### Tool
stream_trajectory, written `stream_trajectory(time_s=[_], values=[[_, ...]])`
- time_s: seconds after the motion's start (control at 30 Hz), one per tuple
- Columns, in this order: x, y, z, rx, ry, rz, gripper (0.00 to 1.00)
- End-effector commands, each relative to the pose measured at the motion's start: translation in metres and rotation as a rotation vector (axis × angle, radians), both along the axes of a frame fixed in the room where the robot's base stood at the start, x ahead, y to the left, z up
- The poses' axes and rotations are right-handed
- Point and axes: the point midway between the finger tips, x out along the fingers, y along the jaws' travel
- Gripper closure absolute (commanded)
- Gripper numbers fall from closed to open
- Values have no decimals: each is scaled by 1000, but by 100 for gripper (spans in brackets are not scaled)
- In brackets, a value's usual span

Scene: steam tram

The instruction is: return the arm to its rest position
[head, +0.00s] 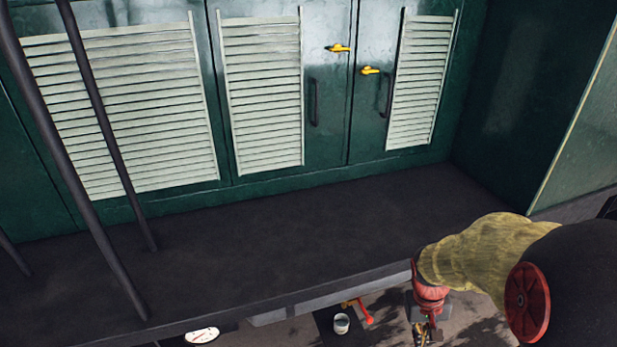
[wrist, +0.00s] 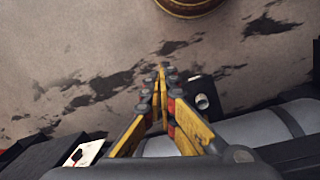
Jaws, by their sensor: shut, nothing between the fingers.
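My gripper (wrist: 163,72) shows in the wrist view with its yellow fingers brought together at the tips and nothing between them. It points down over stained ground. In the head view my arm comes in from the lower right, in a yellowish sleeve, and my gripper (head: 424,335) hangs beyond the edge of the dark ledge (head: 270,225), near the bottom of the picture. It appears apart from the things around it.
Green cabinet doors with pale louvres and yellow handles (head: 339,48) stand behind the ledge. Dark rails (head: 95,110) cross the left. A small pale cup (head: 341,323), a red-handled object (head: 364,311) and a white dial (head: 202,335) lie low. A round wooden object (wrist: 190,5) is at the wrist view's top.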

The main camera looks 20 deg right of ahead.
Motion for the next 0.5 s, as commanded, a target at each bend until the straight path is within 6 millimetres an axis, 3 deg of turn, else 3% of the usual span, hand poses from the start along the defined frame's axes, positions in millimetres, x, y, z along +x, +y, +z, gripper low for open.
stream_trajectory(time_s=[0.03,0.1,0.3,0.5], values=[[0,20,24,3,-27,13,100],[-4,45,49,15,-57,29,100],[-16,115,114,48,-193,105,100],[-20,165,173,45,-402,232,100]])
